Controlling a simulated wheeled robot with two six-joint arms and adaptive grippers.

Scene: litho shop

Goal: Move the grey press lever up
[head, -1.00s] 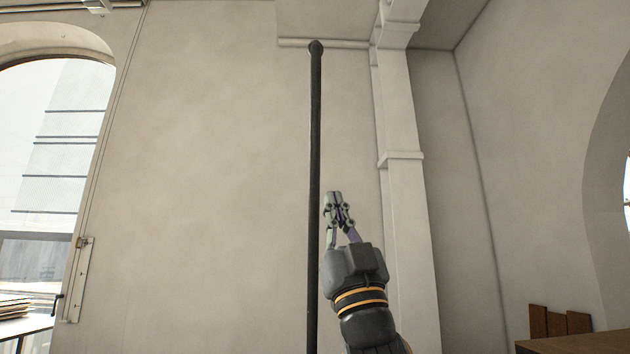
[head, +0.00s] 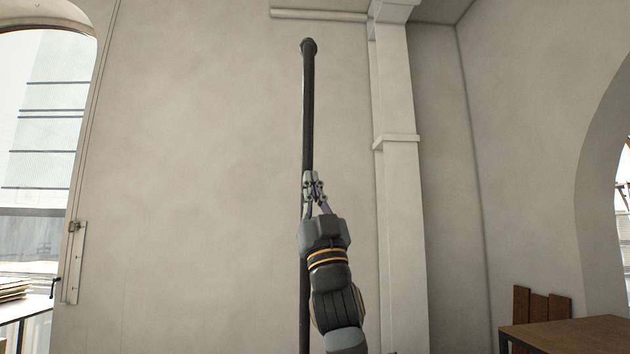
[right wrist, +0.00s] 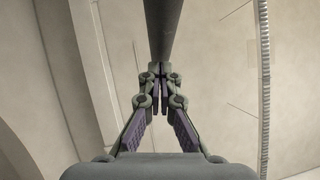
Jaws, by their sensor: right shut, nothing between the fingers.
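The press lever is a long dark grey bar (head: 308,110) with a rounded end at its top. It stands close to upright in the middle of the head view. My right gripper (head: 314,174) is shut and empty, and it overlaps the lever's middle in the head view, covering part of it. In the right wrist view the shut fingers (right wrist: 160,70) point at the lever (right wrist: 164,30), which runs upward from just beyond the fingertips. I cannot tell whether they touch it. My left gripper is not in view.
A pale wall (head: 200,150) lies behind the lever, with a white column (head: 402,200) to its right. A brown table (head: 570,335) is at the lower right. A table with stacked sheets (head: 14,290) is at the left, under an arched window.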

